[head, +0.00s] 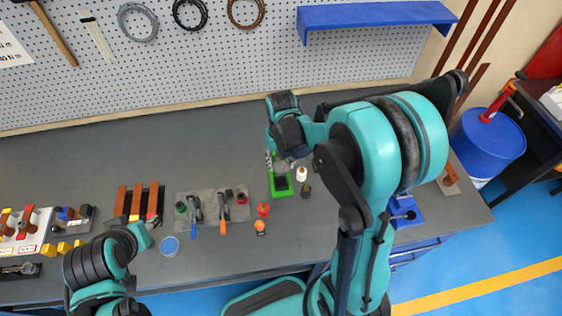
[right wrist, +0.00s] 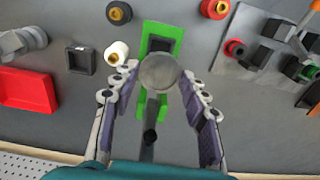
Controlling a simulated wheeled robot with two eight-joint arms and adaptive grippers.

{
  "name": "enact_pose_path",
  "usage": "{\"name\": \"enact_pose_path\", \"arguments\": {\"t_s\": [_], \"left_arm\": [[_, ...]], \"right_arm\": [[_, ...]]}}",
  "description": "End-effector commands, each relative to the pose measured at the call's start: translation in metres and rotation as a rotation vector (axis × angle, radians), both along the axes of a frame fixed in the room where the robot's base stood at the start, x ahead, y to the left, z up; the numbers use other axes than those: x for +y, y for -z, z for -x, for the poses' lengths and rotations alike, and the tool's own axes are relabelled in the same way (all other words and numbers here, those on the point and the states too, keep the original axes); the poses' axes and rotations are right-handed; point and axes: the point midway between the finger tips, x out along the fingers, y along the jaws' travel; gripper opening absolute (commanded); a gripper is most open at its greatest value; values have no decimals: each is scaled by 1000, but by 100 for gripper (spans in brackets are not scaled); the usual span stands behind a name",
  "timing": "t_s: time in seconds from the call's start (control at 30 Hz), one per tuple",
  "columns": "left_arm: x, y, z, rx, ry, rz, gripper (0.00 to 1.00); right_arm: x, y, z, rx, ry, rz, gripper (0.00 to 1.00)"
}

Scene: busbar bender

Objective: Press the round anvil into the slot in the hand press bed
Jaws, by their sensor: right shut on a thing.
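The green hand press (head: 282,188) stands on the bench; in the right wrist view its green frame (right wrist: 176,40) shows around a dark bed (right wrist: 160,45). My right gripper (head: 284,163) is over the press.
A white round piece (head: 301,174), a dark one (head: 306,190) and a red one (head: 263,210) stand near the press. A grey mat (head: 211,213) with tools lies to the left. The bench behind is clear.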

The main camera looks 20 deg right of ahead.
Motion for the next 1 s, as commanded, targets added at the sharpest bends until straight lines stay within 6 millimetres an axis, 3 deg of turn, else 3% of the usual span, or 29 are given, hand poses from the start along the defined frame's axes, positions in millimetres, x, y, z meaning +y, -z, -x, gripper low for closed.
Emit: {"name": "enact_pose_path", "arguments": {"t_s": [0.27,0.73,1.0], "left_arm": [[0,9,0,0,0,0,40],[0,47,0,0,0,0,40],[0,52,0,0,0,0,40]], "right_arm": [[0,8,0,0,0,0,10],[0,52,0,0,0,0,10],[0,58,0,0,0,0,10]]}}
